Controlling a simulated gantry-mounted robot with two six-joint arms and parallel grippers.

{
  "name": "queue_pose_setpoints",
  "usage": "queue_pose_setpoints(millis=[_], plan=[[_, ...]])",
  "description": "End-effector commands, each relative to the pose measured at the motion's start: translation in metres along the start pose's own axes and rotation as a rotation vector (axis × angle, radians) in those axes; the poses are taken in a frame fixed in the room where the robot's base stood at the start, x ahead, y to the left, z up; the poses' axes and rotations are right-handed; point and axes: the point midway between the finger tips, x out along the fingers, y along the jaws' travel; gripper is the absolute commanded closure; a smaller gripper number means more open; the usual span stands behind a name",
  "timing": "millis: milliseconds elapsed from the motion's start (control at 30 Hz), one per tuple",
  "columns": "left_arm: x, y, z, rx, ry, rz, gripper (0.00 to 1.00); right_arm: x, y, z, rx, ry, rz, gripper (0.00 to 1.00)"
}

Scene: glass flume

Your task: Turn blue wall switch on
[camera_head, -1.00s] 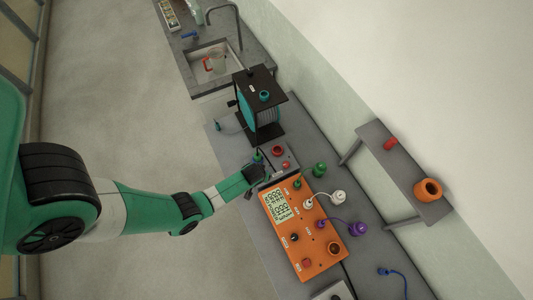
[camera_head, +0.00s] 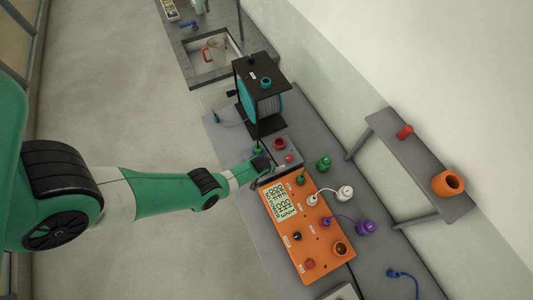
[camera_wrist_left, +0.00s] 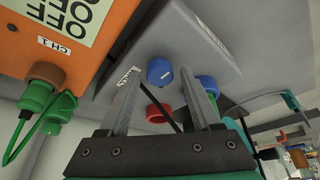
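In the wrist view a blue round knob (camera_wrist_left: 160,71) sits on a grey box (camera_wrist_left: 205,45), beside a small white label. A red knob (camera_wrist_left: 158,112) is on the same box, partly behind my fingers. My left gripper (camera_wrist_left: 160,75) is open and empty; its fingertips lie either side of the blue knob in this view. I cannot tell whether they touch it. In the head view my left gripper (camera_head: 264,165) is at the edge of the grey box (camera_head: 291,147), where two red knobs show. The blue knob cannot be made out there. My right gripper is not in view.
An orange control box (camera_head: 298,232) with a display and coloured plugs stands right beside my gripper. A black-framed reel (camera_head: 262,95) is behind the grey box. A wall shelf (camera_head: 410,160) holds red and orange parts. A sink (camera_head: 210,62) is farther back.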

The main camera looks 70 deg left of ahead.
Motion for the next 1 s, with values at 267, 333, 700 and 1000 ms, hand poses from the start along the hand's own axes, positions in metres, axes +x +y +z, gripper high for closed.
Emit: queue_pose_setpoints(millis=[267,333,700,1000], plan=[[0.0000,0.0000,0.0003,0.000,0.000,0.000,0.88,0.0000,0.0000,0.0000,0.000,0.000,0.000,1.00],[0.0000,0.0000,0.0003,0.000,0.000,0.000,1.00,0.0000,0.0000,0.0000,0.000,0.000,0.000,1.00],[-0.0001,-0.0005,0.0003,0.025,0.000,0.011,1.00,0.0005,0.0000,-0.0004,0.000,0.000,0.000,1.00],[-0.0002,-0.0021,-0.0003,0.169,0.000,0.071,1.00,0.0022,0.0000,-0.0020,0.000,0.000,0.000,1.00]])
